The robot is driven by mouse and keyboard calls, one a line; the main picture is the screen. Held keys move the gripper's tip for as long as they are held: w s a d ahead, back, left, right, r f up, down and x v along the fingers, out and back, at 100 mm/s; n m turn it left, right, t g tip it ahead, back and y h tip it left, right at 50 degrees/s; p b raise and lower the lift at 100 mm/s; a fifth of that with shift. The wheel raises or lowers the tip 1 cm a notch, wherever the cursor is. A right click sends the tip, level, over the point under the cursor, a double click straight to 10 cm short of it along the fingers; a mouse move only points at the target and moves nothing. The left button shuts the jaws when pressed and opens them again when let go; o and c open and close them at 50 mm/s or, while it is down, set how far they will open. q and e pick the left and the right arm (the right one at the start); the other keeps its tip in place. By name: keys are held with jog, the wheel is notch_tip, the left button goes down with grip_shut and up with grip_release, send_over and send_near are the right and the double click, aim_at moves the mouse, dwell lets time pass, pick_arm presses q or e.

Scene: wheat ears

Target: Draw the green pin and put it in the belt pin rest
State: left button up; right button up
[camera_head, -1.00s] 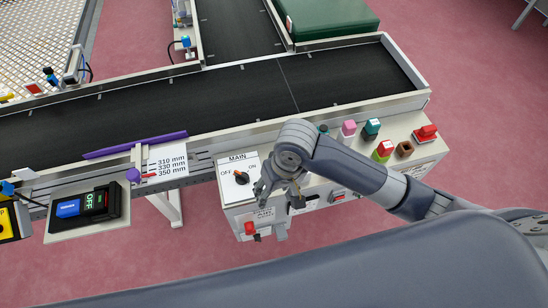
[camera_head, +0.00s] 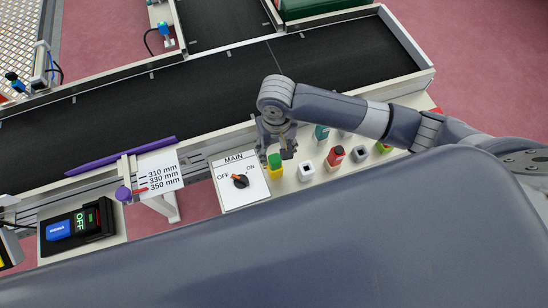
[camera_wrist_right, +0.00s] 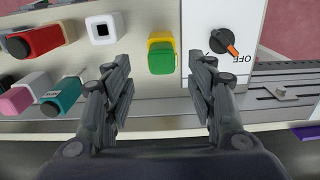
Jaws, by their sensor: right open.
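A green-topped pin (camera_head: 275,161) stands in a yellow base on the pale panel, just right of the MAIN switch plate. It also shows in the right wrist view (camera_wrist_right: 161,62), near the top middle. My right gripper (camera_head: 277,150) is open and empty at this pin. In the right wrist view its fingertips (camera_wrist_right: 163,66) are apart, one on each side of the green top. I cannot tell the height gap. My left gripper is not in view. I cannot tell which fitting is the belt pin rest.
The MAIN switch (camera_head: 240,181) sits left of the pin. A white block with a dark hole (camera_head: 307,171), a red-topped piece (camera_head: 335,156) and a teal one (camera_head: 321,132) stand to the right. A dark conveyor belt (camera_head: 130,112) runs behind. A purple bar (camera_head: 120,153) lies along its front edge.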

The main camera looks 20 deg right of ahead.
aim_at(275, 159)
notch_tip(275, 159, down, 2)
jog(key=shift+f, duration=0.15)
notch_tip(275, 159, down, 4)
jog(key=shift+w+a+f+p, duration=0.1)
jog(key=shift+f+p, duration=0.15)
jog(key=shift+p, duration=0.1)
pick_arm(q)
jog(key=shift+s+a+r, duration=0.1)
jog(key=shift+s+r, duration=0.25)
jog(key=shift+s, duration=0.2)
pick_arm(e)
grip_shut()
notch_tip(275, 159, up, 10)
jog(key=shift+r+p, duration=0.3)
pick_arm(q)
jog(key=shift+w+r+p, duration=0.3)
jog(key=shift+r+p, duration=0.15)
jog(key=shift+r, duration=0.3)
pick_arm(e)
jog(key=shift+r, duration=0.1)
